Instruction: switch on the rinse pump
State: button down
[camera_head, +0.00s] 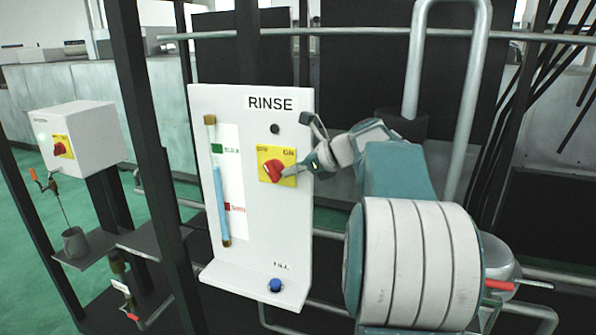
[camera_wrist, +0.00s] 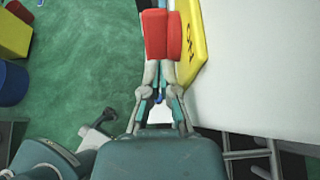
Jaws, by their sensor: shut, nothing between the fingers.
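The white rinse panel (camera_head: 262,215) stands in the middle of the head view, labelled RINSE. On it a red rotary knob (camera_head: 272,170) sits on a yellow plate (camera_head: 290,179) marked OFF at left and ON at right. In the wrist view the red knob (camera_wrist: 166,35) and yellow plate (camera_wrist: 190,45) are at the top. My gripper (camera_head: 294,172) is shut and empty, at the right side of the knob. In the wrist view its fingertips (camera_wrist: 159,72) are at the knob's near end; I cannot tell whether they touch. The knob's exact angle is unclear.
The panel also has a black button (camera_head: 275,129), a sight tube (camera_head: 219,185) and a blue button (camera_head: 275,285) on its lower ledge. A white box (camera_head: 78,140) with another red knob stands at left. Dark posts and grey pipes surround the panel.

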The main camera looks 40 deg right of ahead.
jog(key=shift+w+a+f+y, duration=0.3)
jog(key=shift+a+f+y, duration=0.1)
jog(key=shift+a+f, duration=0.25)
jog(key=shift+w+a+f, duration=0.2)
jog(key=shift+w, duration=0.2)
jog(key=shift+a+r+t, duration=0.3)
jog(key=shift+r, duration=0.05)
jog(key=shift+s+d+r, duration=0.15)
jog(key=shift+d+r, duration=0.4)
jog(key=shift+d, duration=0.15)
jog(key=shift+a+r, duration=0.15)
jog(key=shift+r, duration=0.2)
jog(key=shift+s+f, duration=0.1)
jog(key=shift+s, duration=0.05)
